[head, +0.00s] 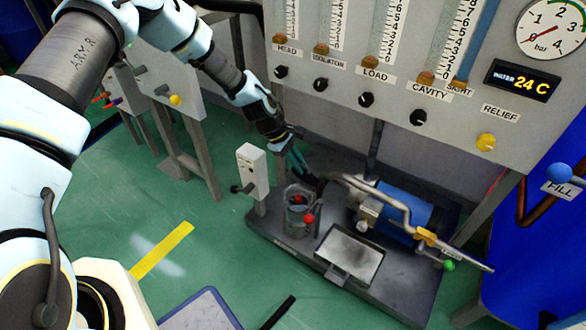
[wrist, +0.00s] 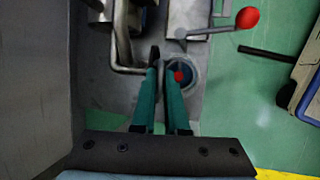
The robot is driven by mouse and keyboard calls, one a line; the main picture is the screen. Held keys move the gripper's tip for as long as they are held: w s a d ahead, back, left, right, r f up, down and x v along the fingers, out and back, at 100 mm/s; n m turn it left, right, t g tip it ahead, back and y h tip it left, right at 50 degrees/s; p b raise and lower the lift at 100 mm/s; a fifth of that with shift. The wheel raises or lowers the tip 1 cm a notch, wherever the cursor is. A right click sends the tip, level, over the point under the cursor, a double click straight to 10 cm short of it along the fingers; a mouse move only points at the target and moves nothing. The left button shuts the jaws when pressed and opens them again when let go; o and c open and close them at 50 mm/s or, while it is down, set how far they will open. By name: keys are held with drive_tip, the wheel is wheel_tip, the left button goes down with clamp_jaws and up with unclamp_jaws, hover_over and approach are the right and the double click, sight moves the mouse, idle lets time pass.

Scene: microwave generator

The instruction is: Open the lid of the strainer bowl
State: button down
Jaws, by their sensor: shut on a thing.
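The strainer bowl (head: 297,217) is a small grey cylinder on the dark skid at centre. Its round mouth shows in the wrist view (wrist: 188,82), with blue and a red spot inside. My gripper (head: 303,174) reaches down from the upper left to just above and behind the bowl. Its teal fingers (wrist: 163,68) are closed close together on a thin dark piece (wrist: 154,56) beside the mouth. This looks like the lid, tilted up on edge; the fingers hide much of it.
A bent grey pipe (head: 370,190) and a blue motor (head: 400,208) stand right of the bowl. A grey tray (head: 348,254) lies in front. A pale box on a post (head: 252,170) stands left. The gauge panel (head: 400,75) rises behind.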

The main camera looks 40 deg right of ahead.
drive_tip(key=shift+w+d+r, duration=0.2)
drive_tip(key=shift+d, duration=0.5)
drive_tip(key=shift+w+d+r, duration=0.15)
drive_tip(key=shift+w+d, duration=0.05)
drive_tip(key=shift+d, duration=0.5)
drive_tip(key=c, duration=0.9)
unclamp_jaws()
drive_tip(key=p+v, duration=0.1)
drive_tip(key=v, duration=0.9)
drive_tip(key=shift+w+r, duration=0.2)
drive_tip(key=shift+r, duration=0.15)
